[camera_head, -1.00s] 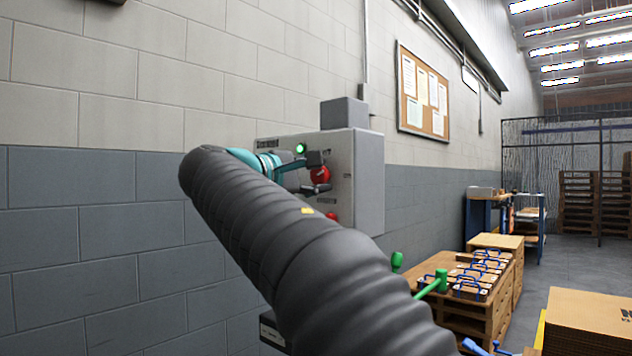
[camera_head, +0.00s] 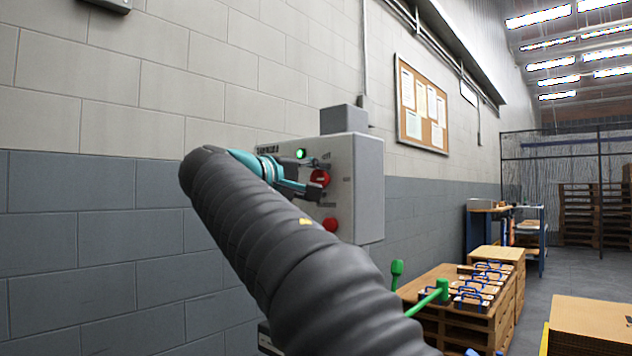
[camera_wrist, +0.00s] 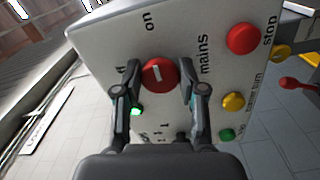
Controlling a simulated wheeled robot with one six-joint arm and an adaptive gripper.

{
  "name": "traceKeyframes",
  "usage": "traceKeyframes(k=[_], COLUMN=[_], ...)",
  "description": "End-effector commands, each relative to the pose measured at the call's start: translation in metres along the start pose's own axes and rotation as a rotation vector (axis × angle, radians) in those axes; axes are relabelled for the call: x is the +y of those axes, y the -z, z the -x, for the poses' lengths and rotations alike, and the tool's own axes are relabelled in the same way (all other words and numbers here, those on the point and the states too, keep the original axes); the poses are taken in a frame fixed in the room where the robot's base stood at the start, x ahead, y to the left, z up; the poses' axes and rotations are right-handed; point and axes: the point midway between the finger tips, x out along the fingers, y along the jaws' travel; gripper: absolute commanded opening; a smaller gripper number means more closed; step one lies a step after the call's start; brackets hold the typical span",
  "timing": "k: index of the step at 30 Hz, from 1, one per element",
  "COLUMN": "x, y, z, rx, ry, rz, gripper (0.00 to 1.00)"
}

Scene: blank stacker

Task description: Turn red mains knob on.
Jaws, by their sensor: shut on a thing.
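The red mains knob (camera_wrist: 159,75) is on the front of a light grey control box (camera_head: 361,190). In the wrist view it lies between the two fingers of my gripper (camera_wrist: 158,85), which is shut on it. The knob's white mark shows on its face. The word "on" is printed to one side of it and "mains" to another. The "off" label is partly hidden by a finger. In the head view the knob (camera_head: 320,177) shows at my gripper's tips (camera_head: 313,177), and my arm covers the box's lower left.
A red stop button (camera_wrist: 243,38), a yellow button (camera_wrist: 233,101) and a green button (camera_wrist: 226,134) sit on the same panel. A green lamp (camera_head: 301,154) is lit near the knob. Pallets with blue-handled items (camera_head: 470,297) and a carton (camera_head: 590,325) stand at the right.

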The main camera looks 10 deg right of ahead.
Motion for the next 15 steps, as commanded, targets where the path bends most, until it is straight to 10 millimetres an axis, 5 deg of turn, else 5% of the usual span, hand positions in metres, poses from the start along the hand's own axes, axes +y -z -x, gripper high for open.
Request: traceKeyframes(k=[8,9,12,15], x=[-0.0002,-0.0002,-0.0002,-0.0002], y=[-0.0001,-0.0001,-0.0001,-0.0001], z=[-0.0001,-0.0001,-0.0001,-0.0001], rx=[-0.001,-0.001,-0.001,0.000], ry=[0.001,0.001,0.000,0.000], rz=[-0.002,-0.001,-0.001,-0.001], gripper=[0.06,0.43,0.66,0.66])
